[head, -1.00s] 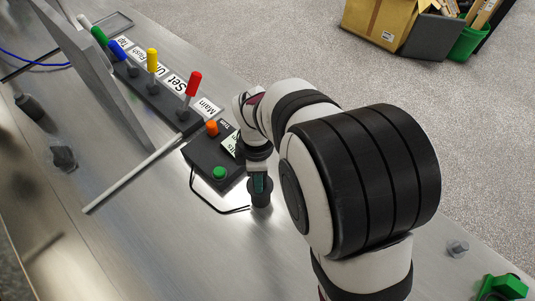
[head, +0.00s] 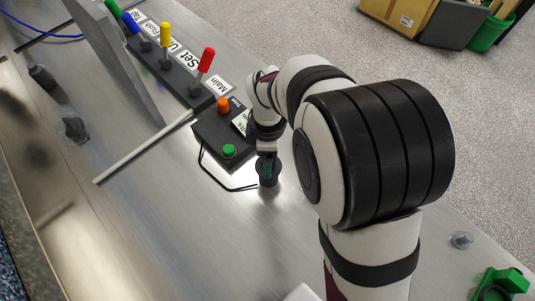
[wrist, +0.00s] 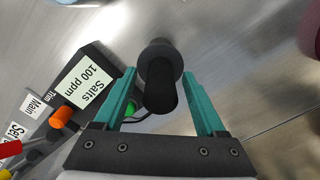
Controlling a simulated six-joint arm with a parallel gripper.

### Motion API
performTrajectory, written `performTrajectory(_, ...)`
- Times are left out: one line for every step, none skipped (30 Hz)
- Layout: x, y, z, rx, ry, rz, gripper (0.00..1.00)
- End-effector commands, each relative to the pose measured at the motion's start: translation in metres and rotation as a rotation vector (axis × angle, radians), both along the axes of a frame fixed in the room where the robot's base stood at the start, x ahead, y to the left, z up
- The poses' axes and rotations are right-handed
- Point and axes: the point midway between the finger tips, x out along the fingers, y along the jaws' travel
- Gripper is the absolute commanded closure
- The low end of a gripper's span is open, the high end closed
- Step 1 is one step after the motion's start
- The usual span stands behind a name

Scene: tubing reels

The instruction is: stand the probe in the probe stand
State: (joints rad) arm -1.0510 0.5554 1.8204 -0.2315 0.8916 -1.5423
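The probe (wrist: 161,92) is a black cylinder. It appears upright in the wrist view, its lower end at a wider dark round base that looks like the probe stand (wrist: 157,50). I cannot tell exactly where probe and stand meet. My gripper (wrist: 159,74) has teal fingers, one on each side of the probe, with visible gaps on both sides; it is open and holds nothing. In the head view the dark stand (head: 269,181) shows just below my gripper (head: 267,168), and the probe is mostly hidden there.
A dark meter box (head: 222,134) with orange and green knobs stands left of the stand, its black cable on the metal bench. A labelled lever strip (head: 176,69) and a pale rod (head: 143,150) lie farther left. A green object (head: 503,284) is at the lower right.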

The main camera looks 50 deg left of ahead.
Motion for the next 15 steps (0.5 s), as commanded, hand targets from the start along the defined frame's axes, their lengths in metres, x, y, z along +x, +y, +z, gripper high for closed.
performTrajectory(0.0,0.0,0.0,0.0,0.0,0.0,0.27)
performTrajectory(0.0,0.0,0.0,0.0,0.0,0.0,0.27)
performTrajectory(0.0,0.0,0.0,0.0,0.0,0.0,0.27)
performTrajectory(0.0,0.0,0.0,0.0,0.0,0.0,0.27)
performTrajectory(0.0,0.0,0.0,0.0,0.0,0.0,0.27)
performTrajectory(0.0,0.0,0.002,0.001,-0.001,0.0,0.27)
performTrajectory(0.0,0.0,0.004,0.001,-0.001,0.001,0.27)
performTrajectory(0.0,0.001,0.008,0.003,-0.001,0.001,0.27)
performTrajectory(0.001,0.001,0.014,0.002,-0.002,0.001,0.27)
performTrajectory(0.001,0.001,0.021,0.004,-0.002,0.0,0.27)
performTrajectory(0.001,0.001,0.028,0.005,-0.004,0.0,0.27)
performTrajectory(0.001,0.001,0.039,0.006,-0.004,0.0,0.27)
performTrajectory(0.001,0.001,0.048,0.005,-0.004,0.0,0.27)
performTrajectory(0.001,0.001,0.058,0.006,-0.004,0.0,0.27)
performTrajectory(0.001,0.001,0.07,0.006,-0.003,0.0,0.27)
